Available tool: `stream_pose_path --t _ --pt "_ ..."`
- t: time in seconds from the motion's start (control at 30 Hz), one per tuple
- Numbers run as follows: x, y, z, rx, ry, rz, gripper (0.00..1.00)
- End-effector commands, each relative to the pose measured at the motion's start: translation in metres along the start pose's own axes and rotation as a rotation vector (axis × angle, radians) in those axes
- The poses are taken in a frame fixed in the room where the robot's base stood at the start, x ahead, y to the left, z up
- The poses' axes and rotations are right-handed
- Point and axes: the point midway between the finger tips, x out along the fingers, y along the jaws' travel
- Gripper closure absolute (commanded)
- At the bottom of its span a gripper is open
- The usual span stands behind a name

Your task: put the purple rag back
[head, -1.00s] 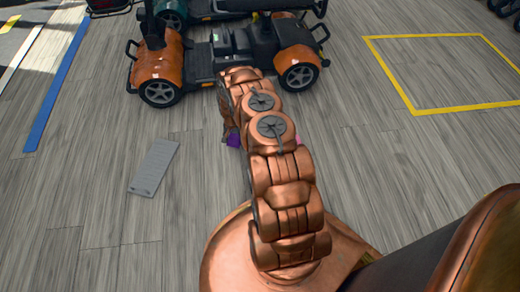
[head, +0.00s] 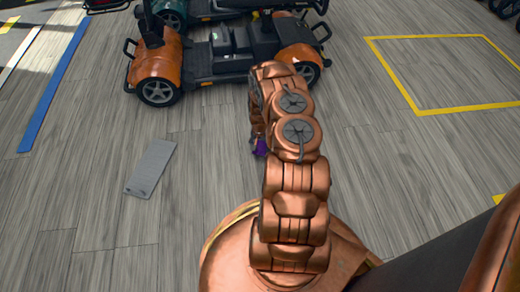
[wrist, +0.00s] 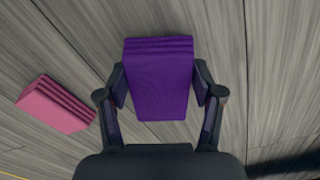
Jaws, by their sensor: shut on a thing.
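The purple rag (wrist: 160,85) is a folded stack between the two fingers of my gripper (wrist: 162,92) in the wrist view. The gripper is shut on it, one finger against each side. In the head view a small bit of the purple rag (head: 261,147) shows left of my arm. The rest of the rag and most of the gripper are hidden there by the arm. The wrist view shows the rag over the grey plank floor; I cannot tell its height above it.
A folded pink rag (wrist: 56,104) lies on the floor left of the gripper in the wrist view. A grey plate (head: 151,168) lies on the floor at left. A yellow outlined square (head: 445,72) at right is empty.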

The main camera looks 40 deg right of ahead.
Motion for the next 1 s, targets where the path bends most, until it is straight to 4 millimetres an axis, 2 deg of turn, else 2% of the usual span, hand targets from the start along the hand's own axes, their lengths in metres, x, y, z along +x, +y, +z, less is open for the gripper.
stream_pose_path --t 0.03,0.1,0.47,0.5,0.73,1.0 --pt "0.011 0.0003 -0.0002 0.0 0.0 0.0 0.73" --pt "0.0141 0.0002 -0.0001 0.001 0.0 0.0 0.73" --pt "0.0153 -0.0003 -0.0001 0.001 0.0 0.0 0.73" --pt "0.0157 -0.0002 0.0 0.001 0.0 0.0 0.32" --pt "0.015 -0.0002 -0.0002 0.001 0.0 0.0 0.09" --pt "0.0151 -0.0003 -0.0001 0.001 0.0 0.0 0.08"
